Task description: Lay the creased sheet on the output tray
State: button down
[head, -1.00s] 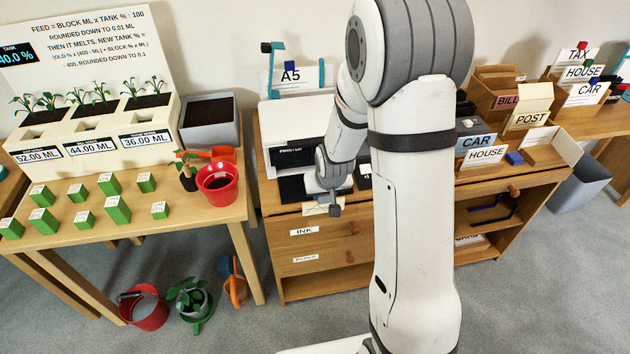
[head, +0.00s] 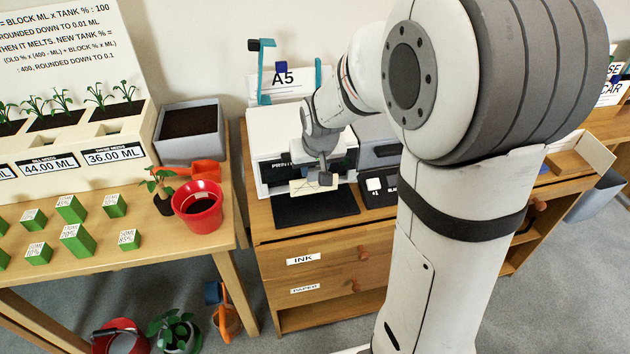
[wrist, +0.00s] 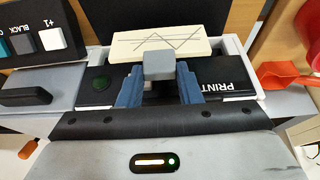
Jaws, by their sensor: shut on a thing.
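The creased sheet (head: 302,187) is a small cream rectangle with dark zigzag lines, also clear in the wrist view (wrist: 150,44). My gripper (head: 325,178) is shut on it, at a grey block on the sheet's edge. In the wrist view my blue fingers (wrist: 158,85) flank that grey block. The sheet is at the printer's (head: 268,150) front, by the back edge of a flat black tray (head: 315,208). The tray also shows beyond the sheet in the wrist view (wrist: 165,14). I cannot tell whether the sheet touches anything.
A black panel with colored keys (head: 380,187) lies right of the tray. Drawers (head: 320,262) are below. A red pot (head: 198,205), an orange trowel (head: 195,170) and several green blocks (head: 78,240) are on the left table. An A5 sign (head: 283,80) stands behind the printer.

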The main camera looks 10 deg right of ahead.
aim_at(314, 178)
jog(key=shift+f+b, duration=0.4)
jog(key=shift+f, duration=1.55)
jog(key=c, duration=1)
grip_release()
jog(key=shift+c, duration=0.2)
jog(key=shift+r, duration=0.1)
jog(key=shift+s+r, duration=0.1)
jog(key=shift+r, duration=0.15)
jog(key=p+v, duration=0.2)
jog(key=v, duration=0.9)
jog(key=s+d+f+g, duration=0.1)
jog(key=s+g, duration=0.1)
jog(key=s, duration=1.5)
jog(key=shift+s, duration=0.2)
